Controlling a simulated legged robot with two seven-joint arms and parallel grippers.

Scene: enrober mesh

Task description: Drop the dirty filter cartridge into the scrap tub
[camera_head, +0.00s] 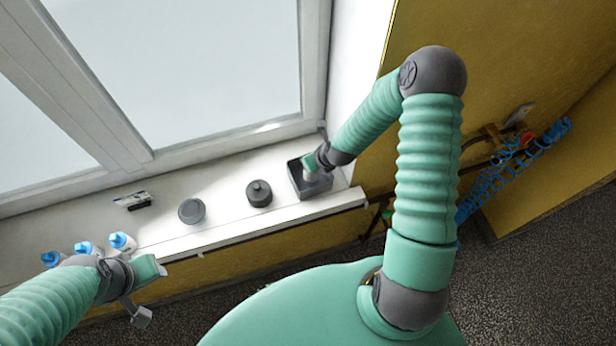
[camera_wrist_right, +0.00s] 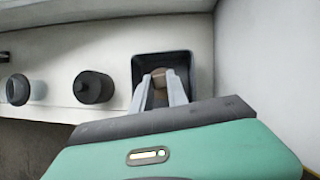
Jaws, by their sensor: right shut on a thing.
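The scrap tub (camera_head: 316,188) is a dark grey square tub at the right end of the white sill. It also shows in the right wrist view (camera_wrist_right: 139,66). My right gripper (camera_head: 313,168) points down into the tub's opening. In the right wrist view its two fingers (camera_wrist_right: 160,80) are shut on a small brown thing, which looks like the dirty filter cartridge (camera_wrist_right: 158,74). The fingers hide most of it. I cannot tell whether it touches the tub floor. My left gripper (camera_head: 148,290) is open and empty in front of the sill's left part.
Left of the tub stand a dark knobbed pot (camera_head: 259,194) and a grey round piece (camera_head: 192,211). A small black-and-white item (camera_head: 133,201) and blue-capped bottles (camera_head: 122,242) are farther left. The window is behind; a wall (camera_wrist_right: 265,70) rises right of the tub.

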